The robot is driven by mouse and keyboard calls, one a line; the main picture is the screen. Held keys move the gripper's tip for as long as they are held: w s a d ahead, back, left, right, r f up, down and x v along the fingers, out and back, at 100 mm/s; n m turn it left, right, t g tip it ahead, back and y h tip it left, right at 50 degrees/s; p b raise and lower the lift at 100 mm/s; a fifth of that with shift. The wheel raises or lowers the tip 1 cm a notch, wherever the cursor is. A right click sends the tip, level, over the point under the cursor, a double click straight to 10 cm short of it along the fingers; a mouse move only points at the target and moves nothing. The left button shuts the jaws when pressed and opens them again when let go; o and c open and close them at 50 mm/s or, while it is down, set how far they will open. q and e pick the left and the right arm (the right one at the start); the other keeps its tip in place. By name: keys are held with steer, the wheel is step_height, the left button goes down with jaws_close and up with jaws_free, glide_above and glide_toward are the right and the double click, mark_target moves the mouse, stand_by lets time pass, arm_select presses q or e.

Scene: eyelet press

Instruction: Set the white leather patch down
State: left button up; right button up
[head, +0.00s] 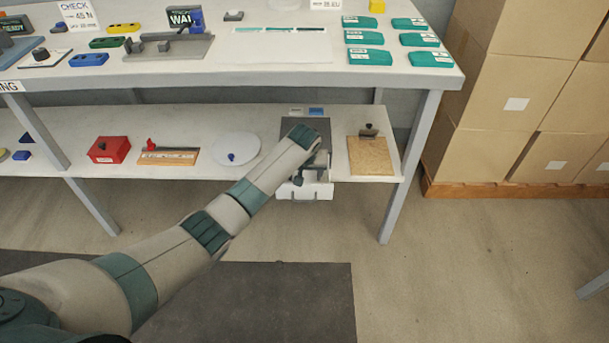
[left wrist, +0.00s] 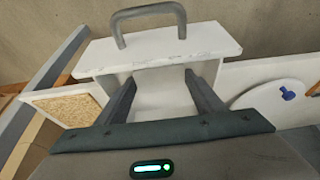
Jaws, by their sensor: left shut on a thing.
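My left gripper (left wrist: 162,82) is at the lower shelf, over an open white drawer with a grey bar handle (left wrist: 150,12). In the left wrist view its two dark fingers stand apart with a plain white surface, which I take as the white leather patch (left wrist: 162,98), between them. The patch's edges are hard to tell from the white drawer (left wrist: 215,45), and I cannot tell whether it touches the drawer's floor. In the head view the drawer (head: 318,190) sticks out at the shelf's front; my arm and gripper (head: 316,166) hide much of its inside. My right gripper is in neither view.
On the lower shelf a cork board (head: 370,157) lies right of the drawer; a white disc (head: 222,147) with a blue knob, a wooden block (head: 168,157) and a red box (head: 109,150) lie left. A table leg (head: 410,165) and stacked cartons (head: 520,90) stand right.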

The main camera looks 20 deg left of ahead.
arm_select(q)
steer(key=o, duration=1)
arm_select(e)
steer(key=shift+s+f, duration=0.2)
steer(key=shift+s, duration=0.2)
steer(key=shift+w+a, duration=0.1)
arm_select(q)
steer(key=shift+s+r, duration=0.1)
steer(key=shift+r, duration=0.35)
steer(key=p+v, duration=0.2)
steer(key=v, duration=0.8)
steer(key=shift+s+d+p, duration=0.1)
steer(key=shift+p, duration=0.2)
steer(key=shift+s+r, duration=0.2)
steer(key=shift+r, duration=0.3)
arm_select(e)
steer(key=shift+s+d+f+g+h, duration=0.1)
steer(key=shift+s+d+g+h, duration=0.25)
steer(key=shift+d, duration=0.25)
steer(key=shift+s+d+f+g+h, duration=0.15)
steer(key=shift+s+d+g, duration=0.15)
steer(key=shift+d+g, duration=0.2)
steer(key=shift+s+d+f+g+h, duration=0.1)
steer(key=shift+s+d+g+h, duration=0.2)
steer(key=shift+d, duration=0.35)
